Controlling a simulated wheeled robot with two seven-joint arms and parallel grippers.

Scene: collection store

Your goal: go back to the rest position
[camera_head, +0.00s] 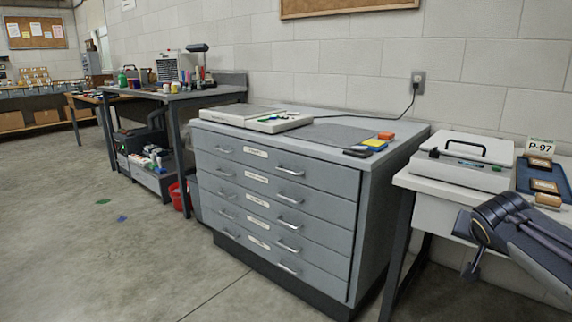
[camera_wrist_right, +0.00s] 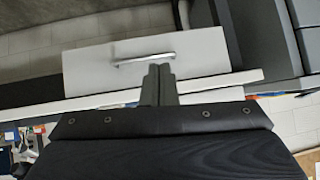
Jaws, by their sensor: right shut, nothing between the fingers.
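My right arm comes in from the right edge of the head view, in front of the white-topped table (camera_head: 410,181). My right gripper (camera_head: 472,268) points down beside that table's front, apart from the grey drawer cabinet (camera_head: 275,190). In the right wrist view the two dark fingers of the right gripper (camera_wrist_right: 158,84) are together with nothing between them. Behind them is a pale drawer front (camera_wrist_right: 105,66) with a metal handle (camera_wrist_right: 146,60); the fingers overlap it in the picture, and contact cannot be told. My left gripper is in neither view.
On the white-topped table are a grey case (camera_head: 465,172), a blue tray (camera_head: 530,180) with brown blocks and a P-97 sign (camera_head: 540,147). The cabinet top holds a white flat box (camera_head: 256,118) and coloured blocks. A red bucket (camera_head: 180,196) stands left; the floor (camera_head: 100,265) is mostly clear.

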